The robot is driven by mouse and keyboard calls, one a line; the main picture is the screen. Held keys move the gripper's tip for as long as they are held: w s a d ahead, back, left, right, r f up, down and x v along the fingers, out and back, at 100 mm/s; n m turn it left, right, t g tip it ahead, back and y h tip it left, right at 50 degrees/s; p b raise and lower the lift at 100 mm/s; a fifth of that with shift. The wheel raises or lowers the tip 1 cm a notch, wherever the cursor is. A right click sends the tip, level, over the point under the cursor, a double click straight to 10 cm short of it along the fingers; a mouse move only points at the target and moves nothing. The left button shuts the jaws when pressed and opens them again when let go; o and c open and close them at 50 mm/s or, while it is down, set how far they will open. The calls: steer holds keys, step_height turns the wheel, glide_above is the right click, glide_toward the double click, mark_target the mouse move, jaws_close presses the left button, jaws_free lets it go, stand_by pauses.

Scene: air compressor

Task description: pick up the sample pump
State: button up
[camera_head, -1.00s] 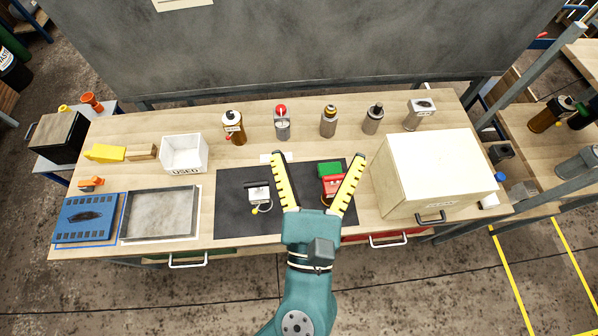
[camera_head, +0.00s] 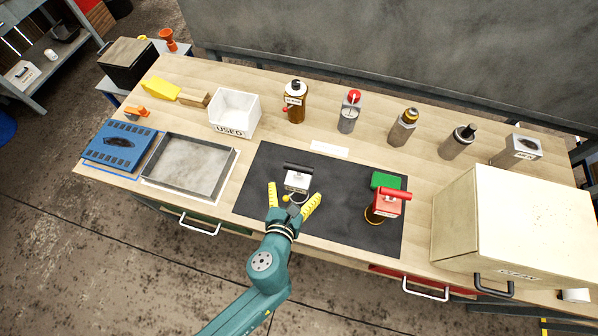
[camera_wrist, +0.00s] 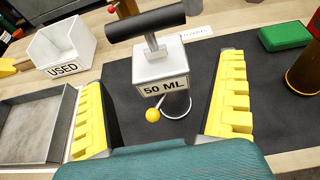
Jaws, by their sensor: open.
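A pump with a white body marked "50 ML" and a black T-handle (camera_head: 297,177) stands on the black mat (camera_head: 330,225). It fills the middle of the wrist view (camera_wrist: 160,66), with a yellow ball (camera_wrist: 153,115) on its near side. A second pump with a red body and red handle (camera_head: 389,204) stands farther right on the mat. My gripper (camera_head: 295,191) is open, its yellow fingers pointing at the white pump from the near side. In the wrist view the pump is between the fingers' lines, and I see no contact. Its base is partly hidden.
A green block (camera_head: 387,181) lies behind the red pump. A white "USED" bin (camera_head: 235,113) and a metal tray (camera_head: 232,160) are to the left. Several bottles line the back, including an amber one (camera_head: 296,108). A large cream box (camera_head: 515,222) blocks the right side.

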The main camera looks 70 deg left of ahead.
mark_target(298, 176)
steer(key=b+x, duration=0.1)
steer(key=x, duration=0.5)
steer(key=shift+a, duration=0.4)
